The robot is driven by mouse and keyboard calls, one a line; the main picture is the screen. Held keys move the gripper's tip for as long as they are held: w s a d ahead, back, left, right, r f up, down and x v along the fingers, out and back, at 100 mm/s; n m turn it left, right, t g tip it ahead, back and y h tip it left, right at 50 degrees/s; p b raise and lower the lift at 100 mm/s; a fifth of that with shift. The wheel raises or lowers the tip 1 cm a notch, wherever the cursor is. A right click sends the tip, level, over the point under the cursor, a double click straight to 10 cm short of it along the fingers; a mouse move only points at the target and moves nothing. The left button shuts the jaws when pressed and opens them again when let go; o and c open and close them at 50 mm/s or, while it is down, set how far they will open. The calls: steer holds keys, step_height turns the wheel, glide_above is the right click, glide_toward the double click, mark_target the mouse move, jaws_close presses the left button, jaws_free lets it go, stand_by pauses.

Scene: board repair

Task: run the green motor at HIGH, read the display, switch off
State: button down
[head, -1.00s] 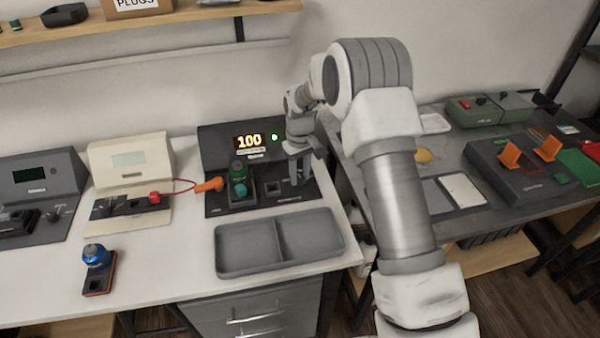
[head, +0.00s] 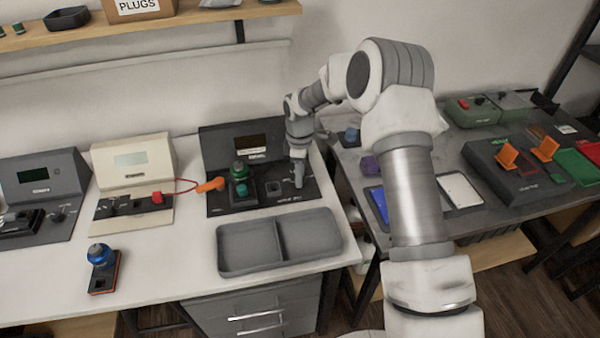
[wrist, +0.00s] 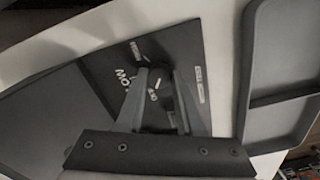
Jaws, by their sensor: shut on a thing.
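The station's display (head: 252,143) is dark and shows no digits. My gripper (head: 298,180) is down at the right side of the station panel. The wrist view shows my gripper (wrist: 160,95) shut over a small control on the panel (wrist: 105,70), which the fingers mostly hide. White lettering beside it is turned and only partly readable; one word looks like LOW.
A grey two-part tray (head: 280,242) lies in front of the station. A red cable with an orange plug (head: 210,185) lies left of it. A blue motor (head: 98,255) stands on a small base at the front left. Another table with boards is at the right.

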steer(key=shift+n, duration=0.6)
steer(key=c, duration=0.5)
jaws_free()
steer(key=shift+c, duration=0.2)
steer(key=shift+r, duration=0.15)
step_height(320, 180, up, 17)
steer(key=p, duration=0.2)
steer(key=shift+r, duration=0.1)
